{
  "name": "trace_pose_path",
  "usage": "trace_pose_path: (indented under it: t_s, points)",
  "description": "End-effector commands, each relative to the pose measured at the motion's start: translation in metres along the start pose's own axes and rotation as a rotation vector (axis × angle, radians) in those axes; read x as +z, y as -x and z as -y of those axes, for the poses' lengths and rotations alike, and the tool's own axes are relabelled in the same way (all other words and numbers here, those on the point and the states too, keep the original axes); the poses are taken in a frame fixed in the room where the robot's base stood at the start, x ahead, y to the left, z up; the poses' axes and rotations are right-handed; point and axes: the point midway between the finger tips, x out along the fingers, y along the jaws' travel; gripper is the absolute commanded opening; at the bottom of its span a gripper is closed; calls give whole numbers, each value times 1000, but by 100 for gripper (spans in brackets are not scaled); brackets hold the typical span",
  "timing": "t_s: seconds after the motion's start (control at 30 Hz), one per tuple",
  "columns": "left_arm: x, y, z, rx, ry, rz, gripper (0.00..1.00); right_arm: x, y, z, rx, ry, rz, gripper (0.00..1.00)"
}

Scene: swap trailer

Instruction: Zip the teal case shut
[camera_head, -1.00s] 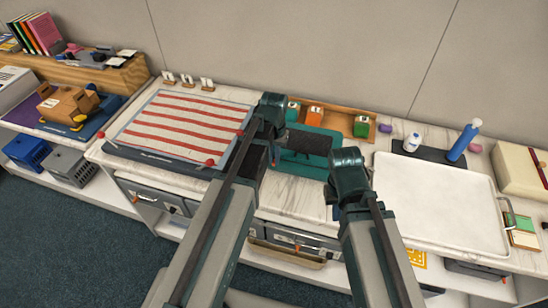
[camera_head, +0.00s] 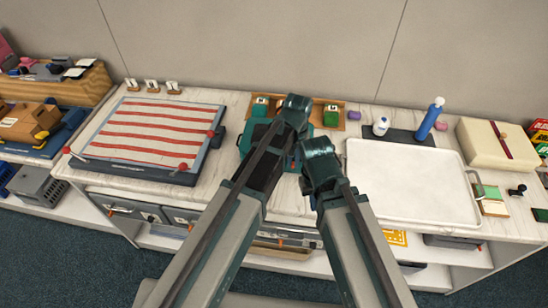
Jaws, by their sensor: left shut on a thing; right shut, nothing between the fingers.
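The teal case (camera_head: 245,139) lies on the marble counter, left of the white tray. My arms cover much of it, and a dark area shows on its top. My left gripper (camera_head: 297,108) is over the case's right back side. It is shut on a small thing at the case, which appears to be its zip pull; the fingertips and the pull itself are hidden. My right gripper (camera_head: 318,160) is shut and empty at the case's right edge, just below and right of the left one. How far the zip is closed cannot be seen.
A wooden box with small coloured blocks (camera_head: 331,115) stands behind the case. A striped red-and-white board (camera_head: 150,130) lies to the left.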

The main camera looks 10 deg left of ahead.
Motion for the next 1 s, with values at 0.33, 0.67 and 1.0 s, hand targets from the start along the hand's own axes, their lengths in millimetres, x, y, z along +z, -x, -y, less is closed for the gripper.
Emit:
trace_pose_path:
  t_s: [0.33,0.67,1.0]
  points:
    - [0,0,-28,1,-1,1,0,0,0,0,0,0,0,0]
    - [0,0,-29,2,-1,0,16,0,0,0,0,0,0,0]
    - [0,0,-28,1,0,0,44,0,0,0,0,0,0,0]
